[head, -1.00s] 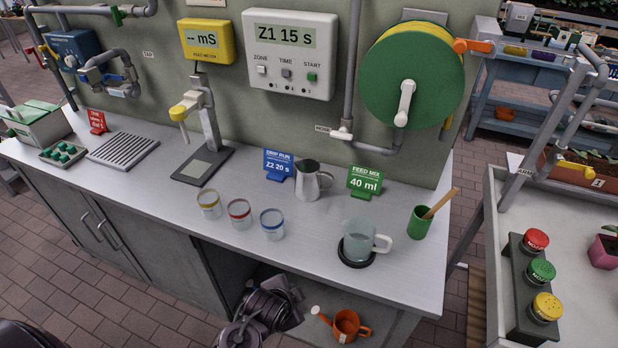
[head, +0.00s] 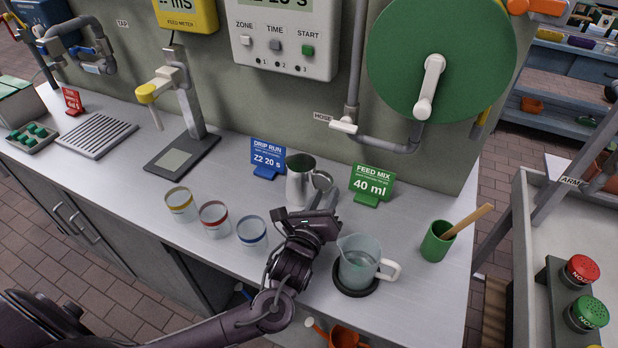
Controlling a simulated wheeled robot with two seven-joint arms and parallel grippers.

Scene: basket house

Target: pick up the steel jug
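The steel jug (head: 299,178) stands upright on the grey counter, between the blue DRIP RUN sign and the green FEED MIX sign. Its handle is on the right side. My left gripper (head: 322,200) is just in front of the jug, close to the handle's lower part, and hides some of the jug's base. I cannot tell whether its fingers touch the handle or how far apart they are. My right gripper is not in view.
A glass jug (head: 357,265) stands on a black round pad right of my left wrist. Several small glasses with coloured rims (head: 214,220) stand to the left. A green cup (head: 436,243) with a wooden stick is at the right. The panel wall rises behind.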

